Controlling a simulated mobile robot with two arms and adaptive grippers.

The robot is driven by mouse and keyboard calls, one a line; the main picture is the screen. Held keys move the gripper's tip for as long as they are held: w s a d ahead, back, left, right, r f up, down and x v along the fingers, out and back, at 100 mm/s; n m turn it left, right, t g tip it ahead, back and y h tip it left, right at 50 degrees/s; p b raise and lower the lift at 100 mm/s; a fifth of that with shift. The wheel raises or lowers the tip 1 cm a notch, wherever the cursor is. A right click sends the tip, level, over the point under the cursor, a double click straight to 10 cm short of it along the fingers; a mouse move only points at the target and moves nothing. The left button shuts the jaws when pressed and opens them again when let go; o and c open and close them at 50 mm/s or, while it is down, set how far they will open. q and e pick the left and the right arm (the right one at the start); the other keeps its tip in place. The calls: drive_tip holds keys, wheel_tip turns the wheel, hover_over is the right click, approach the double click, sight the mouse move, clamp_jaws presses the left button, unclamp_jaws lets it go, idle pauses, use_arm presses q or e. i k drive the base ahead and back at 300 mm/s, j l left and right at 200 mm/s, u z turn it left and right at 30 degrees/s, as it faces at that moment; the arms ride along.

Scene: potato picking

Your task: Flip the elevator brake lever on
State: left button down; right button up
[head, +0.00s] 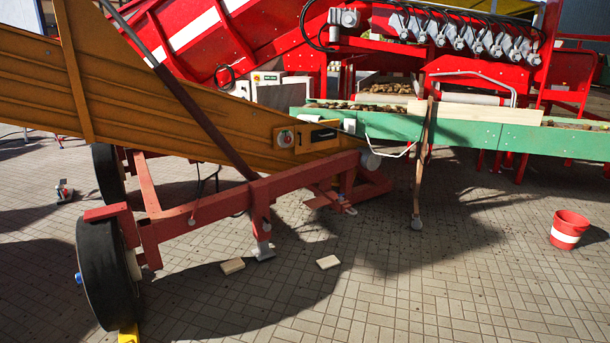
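The elevator (180,115) is a long orange-brown inclined conveyor at the left, on a red wheeled frame (240,196). A black wheel (106,272) stands at its near left and another black wheel (108,174) behind it. A small control panel with a round red-and-white knob (285,138) and a yellow-edged plate (323,135) sits on the elevator's lower side. A dark bar (205,118) slants down across the elevator to the frame. I cannot tell which part is the brake lever or how it is set. Neither of my grippers is in view.
A yellow block (129,335) lies by the near wheel. A green conveyor (480,132) with potatoes and red machinery (460,75) stand behind. A red-and-white bucket (568,230) stands at right. The front paving is mostly clear.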

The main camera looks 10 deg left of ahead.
sight(192, 221)
drive_tip(key=i+j+u, duration=0.15)
drive_tip(key=i+u, duration=0.15)
drive_tip(key=i, duration=0.3)
drive_tip(key=i+u, duration=0.3)
drive_tip(key=i, duration=0.25)
drive_tip(key=i+j+z, duration=0.25)
drive_tip(key=i+j, duration=0.15)
drive_tip(key=i+j+z, duration=0.3)
drive_tip(key=i+j, duration=0.15)
drive_tip(key=i+j+z, duration=0.25)
drive_tip(key=j, duration=0.4)
drive_tip(key=i+j, duration=0.1)
drive_tip(key=j, duration=0.75)
drive_tip(key=i+j, duration=0.15)
drive_tip(key=j, duration=0.3)
